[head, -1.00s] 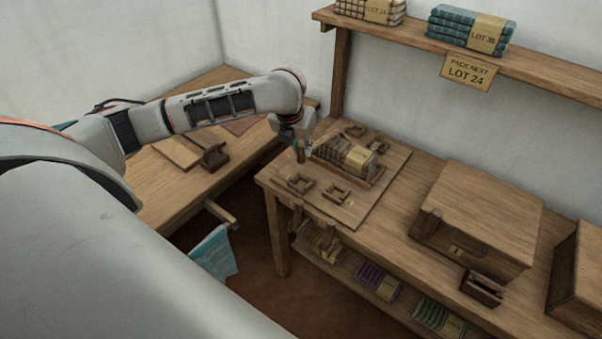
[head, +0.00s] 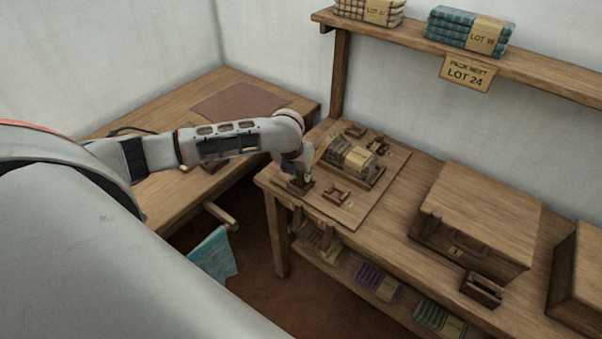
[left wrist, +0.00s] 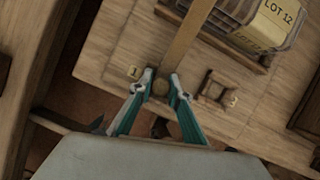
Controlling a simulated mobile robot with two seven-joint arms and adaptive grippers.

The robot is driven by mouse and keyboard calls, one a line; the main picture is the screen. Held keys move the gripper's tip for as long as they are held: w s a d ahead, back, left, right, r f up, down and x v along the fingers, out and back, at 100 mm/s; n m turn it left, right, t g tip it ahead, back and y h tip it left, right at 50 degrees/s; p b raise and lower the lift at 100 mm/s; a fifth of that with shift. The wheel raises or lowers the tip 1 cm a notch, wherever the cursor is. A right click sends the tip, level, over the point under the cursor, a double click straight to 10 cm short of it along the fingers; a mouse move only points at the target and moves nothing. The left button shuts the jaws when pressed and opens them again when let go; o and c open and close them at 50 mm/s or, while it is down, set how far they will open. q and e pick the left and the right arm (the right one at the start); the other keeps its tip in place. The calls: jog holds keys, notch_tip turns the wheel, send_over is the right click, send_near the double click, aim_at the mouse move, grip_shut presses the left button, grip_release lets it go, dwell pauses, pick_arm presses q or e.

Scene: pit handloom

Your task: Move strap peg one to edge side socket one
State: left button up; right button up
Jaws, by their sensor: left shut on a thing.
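My left gripper (head: 302,180) points down at the front left of the board on the bench. In the left wrist view its teal fingers (left wrist: 160,86) are shut on strap peg one, a brown peg with a round top (left wrist: 160,89). A brown strap (left wrist: 190,38) runs from the peg toward the back, beside the bundle (left wrist: 262,22) labelled LOT 12. A tag marked 1 (left wrist: 133,72) lies just left of the fingers. Edge side socket one is mostly hidden under the gripper (head: 296,187); I cannot tell whether the peg is inside it. My right gripper is out of view.
A second square socket (head: 336,194) sits right of the gripper. The bundle rests in a wooden cradle (head: 362,180) behind it. More sockets (head: 355,130) lie at the board's back. A large wooden box (head: 478,215) stands to the right. The board's front right is clear.

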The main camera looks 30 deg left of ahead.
pick_arm(q)
jog(key=shift+f, duration=0.2)
jog(key=o, duration=0.9)
jog(key=shift+r, duration=0.1)
jog(key=v, duration=1.2)
jog(key=shift+w+r, duration=0.1)
